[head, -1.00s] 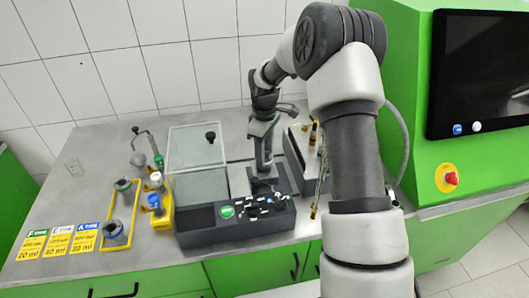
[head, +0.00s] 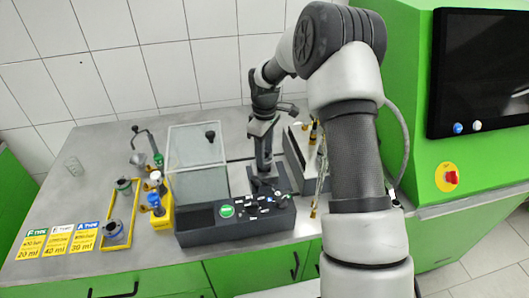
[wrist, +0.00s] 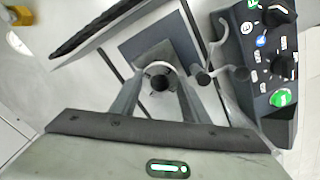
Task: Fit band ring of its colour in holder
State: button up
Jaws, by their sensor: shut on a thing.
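My gripper (wrist: 160,95) points down at the test bench, its two fingers on either side of a pale band ring (wrist: 160,66), of which only an arc shows. Inside the ring a dark round stub (wrist: 160,82) shows; I cannot tell how deep the ring sits. Beneath is a dark grey plate, the holder (wrist: 143,50). In the head view my gripper (head: 264,170) is low behind the control panel and hides the ring.
The control panel (head: 235,222) with knobs and a green button lies in front of my gripper. A clear cover (head: 197,150) with a black knob is close on the left. A yellow rack (head: 160,215) holds capped bottles. A hooked metal clip (wrist: 222,70) is right of my fingers.

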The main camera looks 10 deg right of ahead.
jog(key=shift+f, duration=0.15)
jog(key=shift+f+b, duration=0.8)
jog(key=shift+f, duration=0.25)
jog(key=shift+f, duration=0.25)
jog(key=shift+f+b, duration=0.45)
jog(key=shift+f, duration=0.25)
dwell(0.6)
jog(key=o, duration=1.3)
jog(key=shift+s, duration=0.1)
jog(key=shift+c, duration=0.2)
jog(key=shift+f, duration=0.1)
